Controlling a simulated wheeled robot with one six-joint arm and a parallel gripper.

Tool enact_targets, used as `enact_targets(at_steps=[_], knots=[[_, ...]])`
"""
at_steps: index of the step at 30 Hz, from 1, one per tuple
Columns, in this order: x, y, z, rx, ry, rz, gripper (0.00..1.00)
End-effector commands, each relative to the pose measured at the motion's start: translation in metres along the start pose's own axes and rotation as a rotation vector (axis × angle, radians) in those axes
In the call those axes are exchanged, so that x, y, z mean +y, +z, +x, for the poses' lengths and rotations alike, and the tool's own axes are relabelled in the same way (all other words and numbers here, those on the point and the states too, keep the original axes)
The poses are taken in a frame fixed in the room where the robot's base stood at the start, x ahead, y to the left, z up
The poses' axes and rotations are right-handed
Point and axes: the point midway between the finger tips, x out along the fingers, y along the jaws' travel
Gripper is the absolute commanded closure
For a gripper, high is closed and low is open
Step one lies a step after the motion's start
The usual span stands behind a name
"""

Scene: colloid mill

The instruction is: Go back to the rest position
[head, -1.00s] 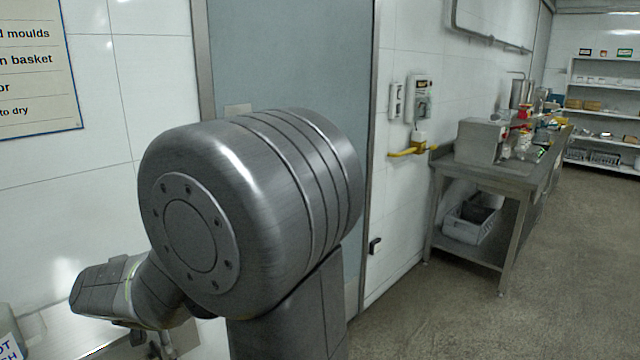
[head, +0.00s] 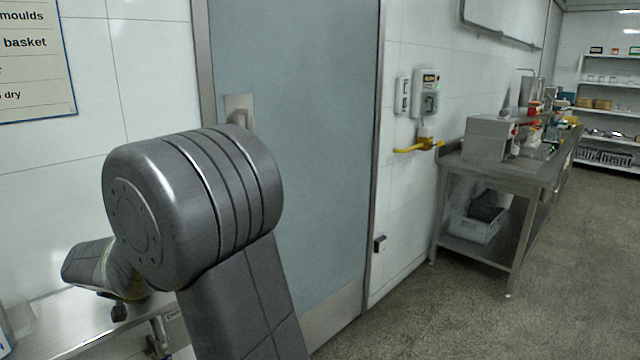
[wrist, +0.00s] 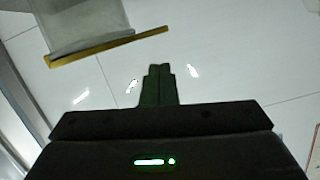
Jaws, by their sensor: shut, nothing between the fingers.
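My gripper (wrist: 160,72) shows in the wrist view, with its two dark fingers together and nothing between them. Behind it is a white tiled surface with bright light reflections. In the head view my arm is bent in front of a grey-blue door (head: 310,130), with its far part reaching down to the lower left. My fingers cannot be made out in the head view.
A metal ledge (head: 62,338) is below my arm at the lower left. A steel table (head: 500,172) stands along the wall at right, with a crate (head: 474,228) on its lower shelf. Shelves (head: 608,105) stand at the far right. The floor (head: 570,270) at right is clear.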

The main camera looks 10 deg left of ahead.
Motion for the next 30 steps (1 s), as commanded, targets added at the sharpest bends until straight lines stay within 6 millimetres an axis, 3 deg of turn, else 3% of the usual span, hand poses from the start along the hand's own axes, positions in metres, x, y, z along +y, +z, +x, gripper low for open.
enact_targets(at_steps=[30], knots=[[0.052, -0.069, -0.018, -0.003, -0.185, 0.755, 1.0]])
